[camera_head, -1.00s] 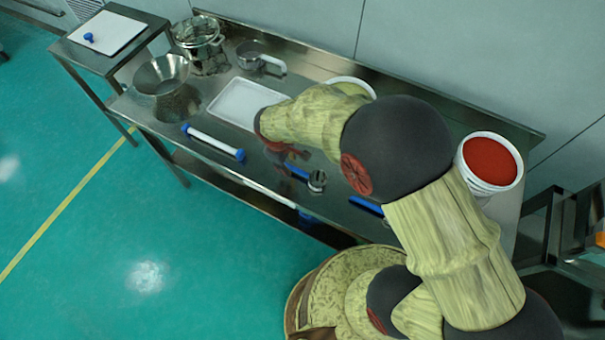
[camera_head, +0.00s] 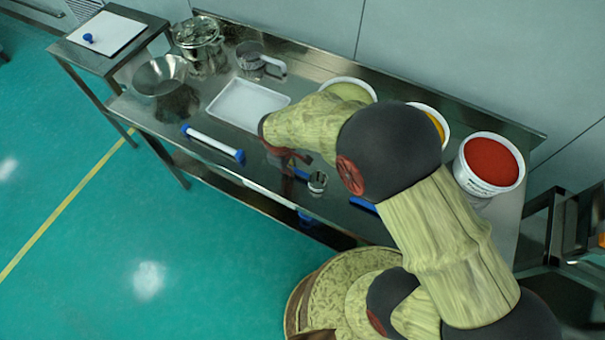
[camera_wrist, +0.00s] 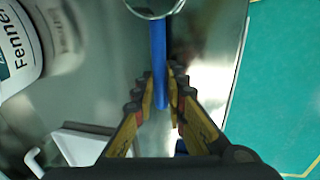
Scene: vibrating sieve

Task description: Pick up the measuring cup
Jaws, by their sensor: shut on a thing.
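The measuring cup is a small metal cup (camera_head: 317,182) with a blue handle, near the front edge of the steel table. In the wrist view its blue handle (camera_wrist: 158,50) runs up from between the fingers to the round metal cup (camera_wrist: 155,10), cut off by the top edge. My gripper (camera_wrist: 161,88) is shut on the handle, one finger on each side. In the head view my gripper (camera_head: 288,157) is at the handle's far end, partly hidden by my arm. I cannot tell whether the cup is clear of the table.
A white tray (camera_head: 214,105) lies left of my gripper. A blue-ended tube (camera_head: 212,143) lies along the front edge. A metal bowl (camera_head: 160,76), a pot (camera_head: 200,42) and a handled metal cup (camera_head: 250,60) stand farther left. A red-filled tub (camera_head: 489,165) stands right.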

